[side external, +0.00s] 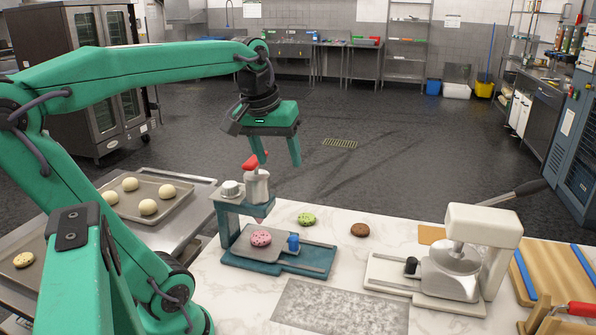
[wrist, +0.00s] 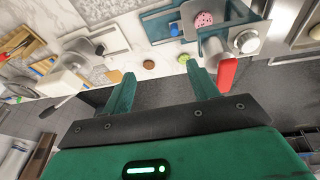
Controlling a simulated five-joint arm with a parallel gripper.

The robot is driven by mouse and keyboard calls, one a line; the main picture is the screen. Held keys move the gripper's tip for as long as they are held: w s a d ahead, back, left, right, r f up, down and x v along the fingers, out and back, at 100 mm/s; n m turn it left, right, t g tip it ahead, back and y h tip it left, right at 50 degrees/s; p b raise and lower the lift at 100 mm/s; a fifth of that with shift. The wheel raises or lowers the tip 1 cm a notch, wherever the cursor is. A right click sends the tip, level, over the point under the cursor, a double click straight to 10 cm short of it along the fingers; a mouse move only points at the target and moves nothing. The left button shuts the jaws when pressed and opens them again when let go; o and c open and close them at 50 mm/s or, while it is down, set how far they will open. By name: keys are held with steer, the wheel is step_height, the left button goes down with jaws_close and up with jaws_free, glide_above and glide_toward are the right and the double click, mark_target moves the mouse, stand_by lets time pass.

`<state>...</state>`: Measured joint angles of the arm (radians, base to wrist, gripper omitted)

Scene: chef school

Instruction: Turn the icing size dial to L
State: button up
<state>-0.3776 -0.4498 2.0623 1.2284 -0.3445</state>
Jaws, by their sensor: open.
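The icing station has a teal stand (side external: 228,222) with a grey canister (side external: 257,187), a red lever (side external: 251,162) and a nozzle over a pink-iced cookie (side external: 261,238). A round silver-white dial (side external: 231,188) sits on top of the stand, left of the canister. It also shows in the wrist view (wrist: 246,41), at upper right. Its size letters and setting are too small to read. My gripper (side external: 278,160) is open and empty, above and beside the red lever, up and to the right of the dial. The wrist view shows its two fingers (wrist: 162,73) apart with nothing between them.
A blue knob (side external: 293,242) is on the station's base. Green (side external: 306,219) and brown (side external: 360,230) cookies lie on the marble counter. The red lever stands close to the dial.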

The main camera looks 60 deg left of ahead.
steer(key=a+n+g, duration=0.2)
steer(key=a+n, duration=0.5)
steer(key=a, duration=0.3)
steer(key=n+g+h, duration=0.1)
steer(key=n, duration=0.5)
glide_above(230, 184)
step_height(230, 184, down, 6)
steer(key=shift+f, duration=0.45)
steer(key=shift+f, duration=0.1)
steer(key=shift+f, duration=3.75)
steer(key=c, duration=1)
